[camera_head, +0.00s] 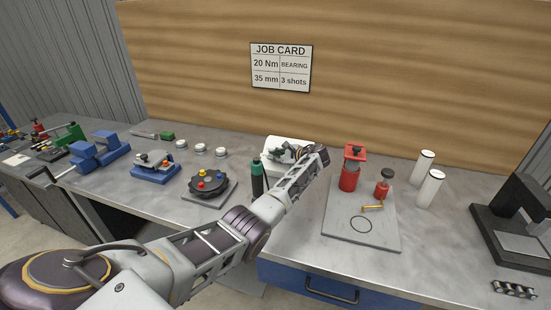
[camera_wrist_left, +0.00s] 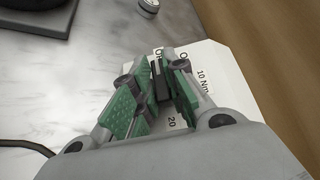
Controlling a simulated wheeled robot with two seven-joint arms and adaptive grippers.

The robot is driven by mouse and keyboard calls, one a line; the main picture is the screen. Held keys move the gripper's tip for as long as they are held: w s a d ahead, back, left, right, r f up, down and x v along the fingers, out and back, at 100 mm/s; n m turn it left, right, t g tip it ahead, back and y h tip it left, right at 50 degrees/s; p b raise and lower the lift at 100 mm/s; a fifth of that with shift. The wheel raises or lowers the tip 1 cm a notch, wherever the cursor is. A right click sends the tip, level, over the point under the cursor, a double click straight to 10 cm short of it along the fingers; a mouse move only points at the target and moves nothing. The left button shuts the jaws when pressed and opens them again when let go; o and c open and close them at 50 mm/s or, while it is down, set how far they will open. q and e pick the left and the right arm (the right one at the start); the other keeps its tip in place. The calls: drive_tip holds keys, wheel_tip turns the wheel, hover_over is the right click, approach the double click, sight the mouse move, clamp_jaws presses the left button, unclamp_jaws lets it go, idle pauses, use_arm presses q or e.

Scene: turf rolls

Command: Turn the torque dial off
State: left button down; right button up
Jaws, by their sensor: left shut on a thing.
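The torque dial's white plate (camera_wrist_left: 215,62) lies under my left gripper (camera_wrist_left: 160,82) in the left wrist view. Its printed marks include "10 Nm" and "20", and part of another label starting with "O". The green-padded fingers are shut on a dark knob (camera_wrist_left: 161,84) at the middle of the plate. The fingers hide much of the knob, so I cannot tell which mark it points to. In the head view the white dial housing (camera_head: 271,169) stands at the bench's middle, with my left gripper (camera_head: 287,153) over it. My right gripper is not in view.
A green-and-black cylinder (camera_head: 257,178) stands left of the dial. A black rotary fixture (camera_head: 207,184) is further left. A grey plate (camera_head: 345,231) with red parts lies right. A job card (camera_head: 281,67) reading 20 Nm hangs behind.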

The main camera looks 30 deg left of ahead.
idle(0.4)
use_arm(q)
drive_tip(key=c, duration=1.4)
unclamp_jaws()
drive_tip(key=shift+c, duration=0.2)
drive_tip(key=shift+d, duration=0.1)
drive_tip(key=v, duration=1.1)
drive_tip(key=shift+d, duration=0.4)
drive_tip(key=shift+s+r, duration=0.1)
drive_tip(key=shift+r, duration=0.05)
